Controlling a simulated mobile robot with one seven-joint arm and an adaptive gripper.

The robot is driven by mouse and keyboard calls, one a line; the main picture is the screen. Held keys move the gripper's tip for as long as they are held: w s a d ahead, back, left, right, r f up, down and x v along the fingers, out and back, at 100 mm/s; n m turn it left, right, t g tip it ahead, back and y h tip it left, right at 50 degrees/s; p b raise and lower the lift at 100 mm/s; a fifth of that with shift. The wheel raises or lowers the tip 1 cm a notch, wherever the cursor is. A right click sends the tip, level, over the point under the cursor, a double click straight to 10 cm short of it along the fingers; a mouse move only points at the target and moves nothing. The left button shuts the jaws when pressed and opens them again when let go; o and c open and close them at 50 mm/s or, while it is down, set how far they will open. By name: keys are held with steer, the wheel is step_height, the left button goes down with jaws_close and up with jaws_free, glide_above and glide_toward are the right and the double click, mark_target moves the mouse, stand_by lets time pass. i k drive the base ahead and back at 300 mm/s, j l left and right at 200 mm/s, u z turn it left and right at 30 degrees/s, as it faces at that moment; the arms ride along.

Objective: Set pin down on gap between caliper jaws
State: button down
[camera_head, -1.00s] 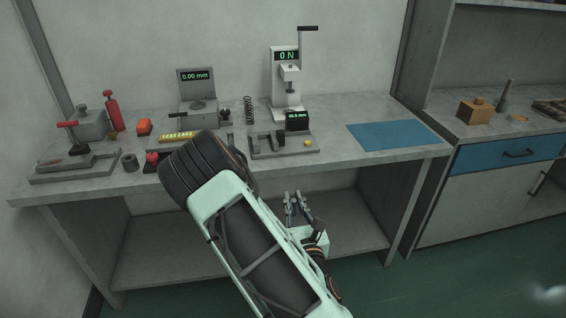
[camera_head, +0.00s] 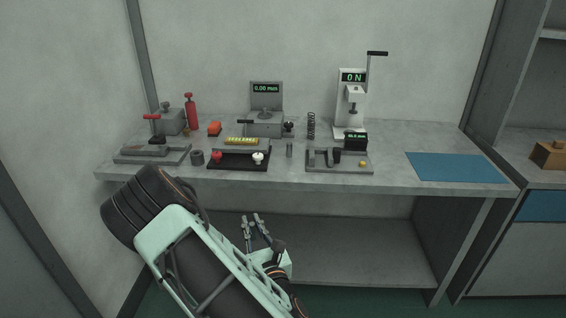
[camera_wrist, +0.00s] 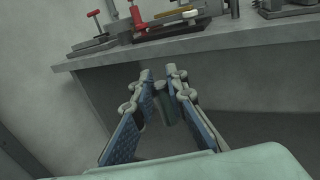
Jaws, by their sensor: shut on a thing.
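My gripper (camera_head: 252,220) is in front of the bench, below the level of its top. In the wrist view my gripper (camera_wrist: 160,76) is shut on a small grey cylinder, which looks like the pin (camera_wrist: 164,102); the fingers partly hide it. The caliper (camera_head: 350,169) is a grey base on the bench top, right of centre, with dark upright jaws (camera_head: 336,156) and a small green-lit display (camera_head: 355,141). A gap shows between the jaws. My gripper is apart from the caliper, to its lower left in the head view.
The bench's front edge (camera_head: 300,187) lies between my gripper and the caliper. Near the caliper stand a grey cylinder (camera_head: 290,149), a spring (camera_head: 311,126) and a force press (camera_head: 347,110). A blue mat (camera_head: 455,167) is clear.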

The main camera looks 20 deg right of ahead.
mark_target(321, 160)
steer(key=i+l+u, duration=0.1)
steer(key=u, duration=0.75)
steer(key=i+l, duration=0.15)
steer(key=l, duration=0.2)
steer(key=i+l, duration=0.15)
steer(key=l, duration=0.15)
